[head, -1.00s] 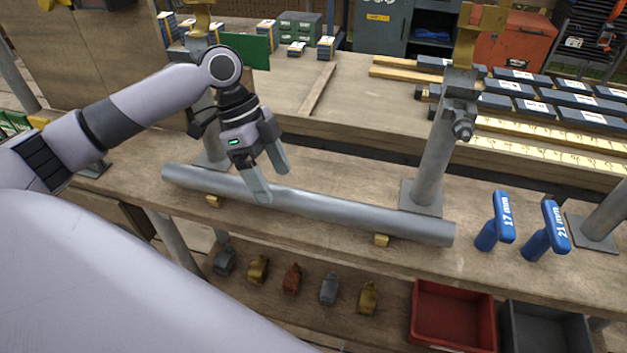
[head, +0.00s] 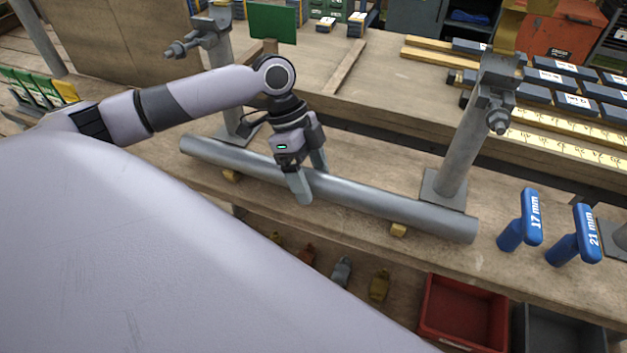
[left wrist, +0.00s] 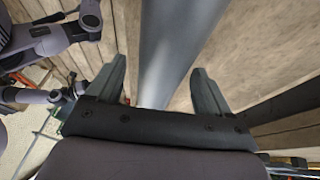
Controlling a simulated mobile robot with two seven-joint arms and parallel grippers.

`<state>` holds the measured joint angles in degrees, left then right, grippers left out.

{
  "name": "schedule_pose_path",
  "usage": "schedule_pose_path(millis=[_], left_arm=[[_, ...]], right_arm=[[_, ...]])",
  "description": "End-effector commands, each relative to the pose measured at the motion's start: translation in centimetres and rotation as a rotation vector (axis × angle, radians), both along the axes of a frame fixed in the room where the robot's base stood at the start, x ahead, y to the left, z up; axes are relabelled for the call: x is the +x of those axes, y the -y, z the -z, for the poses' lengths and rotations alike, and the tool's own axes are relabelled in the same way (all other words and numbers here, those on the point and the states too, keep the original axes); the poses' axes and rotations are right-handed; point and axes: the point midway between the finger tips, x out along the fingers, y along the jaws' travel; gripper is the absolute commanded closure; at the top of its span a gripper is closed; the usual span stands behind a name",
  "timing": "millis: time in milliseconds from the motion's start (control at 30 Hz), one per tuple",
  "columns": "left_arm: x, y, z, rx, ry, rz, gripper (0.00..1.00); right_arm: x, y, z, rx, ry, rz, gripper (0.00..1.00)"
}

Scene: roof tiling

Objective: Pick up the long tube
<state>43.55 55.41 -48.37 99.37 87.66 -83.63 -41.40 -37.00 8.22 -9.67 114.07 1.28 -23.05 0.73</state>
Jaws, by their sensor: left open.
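The long tube (head: 365,196) is a grey metal pipe lying along the front of the wooden bench, resting on small wooden blocks (head: 398,230). My left gripper (head: 311,182) is at the tube, a little left of its middle, pointing down with one finger on the near side and the other toward the far side. In the left wrist view the tube (left wrist: 168,60) runs between the two open fingers (left wrist: 160,88), with gaps visible beside it. I cannot tell whether a finger touches it. My right gripper is not seen in the head view.
Upright posts with clamps (head: 460,150) stand just behind the tube. Blue handled tools marked 17 mm (head: 520,220) and 21 mm (head: 575,235) stand to its right. A red bin (head: 463,312) and several small fittings (head: 379,285) sit on the shelf below.

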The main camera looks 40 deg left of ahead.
Motion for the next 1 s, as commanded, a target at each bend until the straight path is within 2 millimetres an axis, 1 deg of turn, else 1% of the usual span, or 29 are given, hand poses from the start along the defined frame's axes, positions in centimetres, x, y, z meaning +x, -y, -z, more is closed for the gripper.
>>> schedule_pose_path(millis=[67,100,167,200,267,300,333,667,767,867,1000], left_arm=[[0.0,0.0,0.0,0.000,0.000,0.000,0.19],[0.0,0.0,0.0,0.000,0.000,0.000,0.32],[0.0,0.0,0.0,0.000,0.000,0.000,0.52],[0.0,0.0,0.0,0.000,0.000,0.000,0.65],[0.0,0.0,0.0,0.001,-0.001,0.001,0.84],[0.0,0.0,0.0,0.001,-0.001,0.001,0.97],[0.0,0.0,0.0,0.001,-0.001,0.001,1.00],[0.1,0.0,-0.6,-0.003,0.005,0.000,1.00],[0.1,0.0,-1.5,-0.003,0.007,0.000,1.00],[0.2,0.0,-3.1,-0.003,0.009,0.001,1.00],[0.2,0.0,-5.8,-0.003,0.010,0.001,1.00]], right_arm=[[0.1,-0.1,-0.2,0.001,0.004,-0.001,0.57],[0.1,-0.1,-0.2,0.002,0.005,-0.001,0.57],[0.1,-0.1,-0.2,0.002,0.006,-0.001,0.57],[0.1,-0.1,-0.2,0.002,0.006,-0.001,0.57],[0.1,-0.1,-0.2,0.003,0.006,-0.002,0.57],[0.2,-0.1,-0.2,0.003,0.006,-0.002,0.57],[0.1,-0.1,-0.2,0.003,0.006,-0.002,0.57],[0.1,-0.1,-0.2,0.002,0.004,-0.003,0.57],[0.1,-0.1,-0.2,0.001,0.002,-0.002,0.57],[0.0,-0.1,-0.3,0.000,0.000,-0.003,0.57],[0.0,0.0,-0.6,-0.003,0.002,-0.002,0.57]])
